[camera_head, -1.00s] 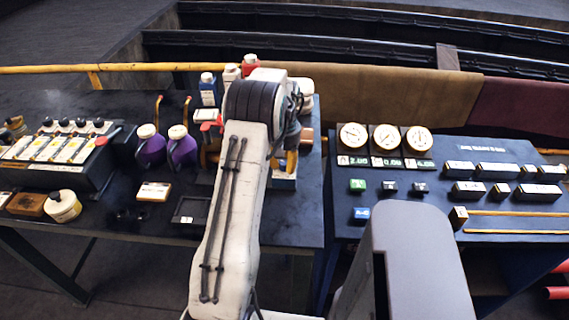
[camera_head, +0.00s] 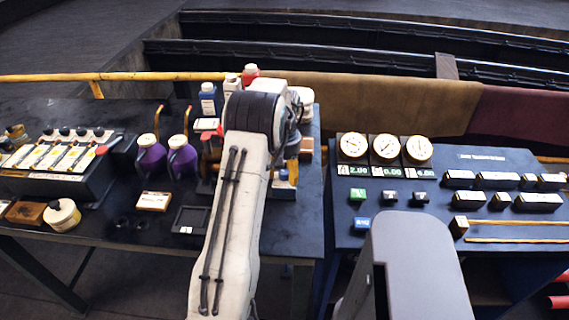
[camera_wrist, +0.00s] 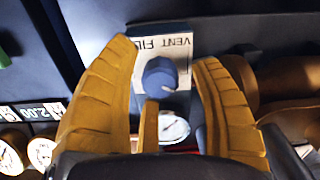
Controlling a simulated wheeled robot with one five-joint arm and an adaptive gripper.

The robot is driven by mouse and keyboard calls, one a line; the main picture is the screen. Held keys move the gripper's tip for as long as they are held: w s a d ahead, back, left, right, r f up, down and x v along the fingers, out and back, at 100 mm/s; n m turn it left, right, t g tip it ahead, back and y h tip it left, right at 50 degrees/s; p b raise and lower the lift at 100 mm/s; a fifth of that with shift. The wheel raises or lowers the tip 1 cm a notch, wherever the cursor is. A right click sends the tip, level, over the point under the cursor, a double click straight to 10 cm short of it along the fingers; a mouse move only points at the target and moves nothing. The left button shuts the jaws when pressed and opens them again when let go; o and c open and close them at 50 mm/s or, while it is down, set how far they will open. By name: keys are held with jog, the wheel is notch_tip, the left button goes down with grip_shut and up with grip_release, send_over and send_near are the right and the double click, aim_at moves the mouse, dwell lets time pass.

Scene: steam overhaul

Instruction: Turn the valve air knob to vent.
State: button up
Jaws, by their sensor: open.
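The valve air knob (camera_wrist: 160,77) is a round blue knob on a pale plate (camera_wrist: 150,38) lettered VENT and FILL in the wrist view. The lettering appears upside down, and part of it is hidden. My gripper (camera_wrist: 165,56) is open, with one yellow finger left of the knob and one right. The knob lies between them with gaps at both sides, and the fingers seem apart from it. Its pointer direction is not clear. In the head view my gripper (camera_head: 291,148) is mostly behind my arm, over the left table, and the knob is hidden there.
A small dial gauge (camera_wrist: 173,127) sits close to the knob, and brown pipework (camera_wrist: 285,82) lies to the right in the wrist view. Purple bottles (camera_head: 152,157) stand left of my arm. A console with gauges (camera_head: 387,148) stands right, across a narrow gap.

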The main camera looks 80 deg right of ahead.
aim_at(285, 172)
notch_tip(285, 172, up, 12)
jog(key=shift+f, duration=0.15)
dwell(0.4)
dwell(0.8)
